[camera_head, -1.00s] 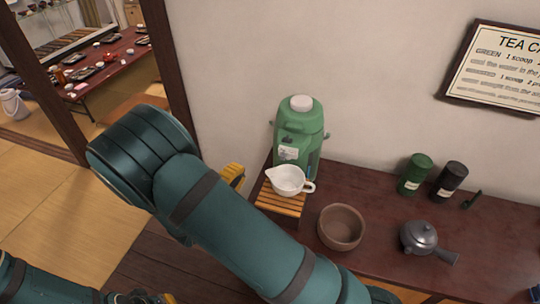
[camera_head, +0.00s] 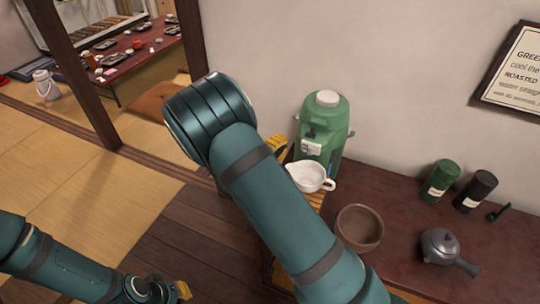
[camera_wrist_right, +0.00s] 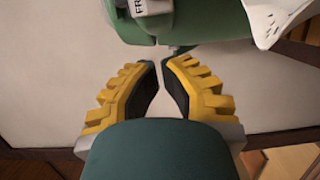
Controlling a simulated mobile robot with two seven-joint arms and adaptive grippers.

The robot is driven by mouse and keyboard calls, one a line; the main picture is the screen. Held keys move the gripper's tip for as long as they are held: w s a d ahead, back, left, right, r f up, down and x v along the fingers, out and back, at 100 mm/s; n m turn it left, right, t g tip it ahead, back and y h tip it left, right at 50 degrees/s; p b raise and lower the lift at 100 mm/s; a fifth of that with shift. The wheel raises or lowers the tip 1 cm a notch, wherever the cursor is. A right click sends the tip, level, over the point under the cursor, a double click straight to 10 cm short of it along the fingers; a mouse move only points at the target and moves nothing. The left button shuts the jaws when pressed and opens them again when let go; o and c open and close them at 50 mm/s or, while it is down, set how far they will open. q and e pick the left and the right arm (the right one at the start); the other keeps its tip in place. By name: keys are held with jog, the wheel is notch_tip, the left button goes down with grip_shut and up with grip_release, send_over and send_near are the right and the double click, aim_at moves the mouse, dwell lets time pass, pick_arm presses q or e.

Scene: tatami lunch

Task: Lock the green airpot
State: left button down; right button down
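The green airpot (camera_head: 337,115) stands upright on the dark red table, with a white cap and a grey-white front piece. In the right wrist view its green body (camera_wrist_right: 215,24) fills the top, with part of a white label. My right gripper (camera_head: 278,147) is just left of the airpot, partly hidden by my own arm. In the right wrist view its yellow fingers (camera_wrist_right: 160,63) nearly meet at the tips, below the airpot in the picture, with nothing visible between them. My left gripper (camera_head: 182,290) is low in the head view, far from the airpot, its fingers unclear.
A white spouted pitcher (camera_head: 308,177) sits on a slatted stand in front of the airpot. A brown bowl (camera_head: 359,228), dark teapot (camera_head: 439,246), green canister (camera_head: 439,181) and black canister (camera_head: 475,191) stand to the right on the table (camera_head: 400,205). A wall is behind.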

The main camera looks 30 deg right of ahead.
aim_at(307, 147)
jog(key=s+d, duration=0.2)
jog(key=s, duration=0.1)
jog(key=shift+d, duration=0.15)
jog(key=shift+s, duration=0.1)
jog(key=shift+s+d+r+p, duration=0.15)
jog(key=shift+s+d+p, duration=0.4)
jog(key=shift+s+d, duration=0.4)
jog(key=shift+s, duration=0.15)
jog(key=shift+w, duration=0.1)
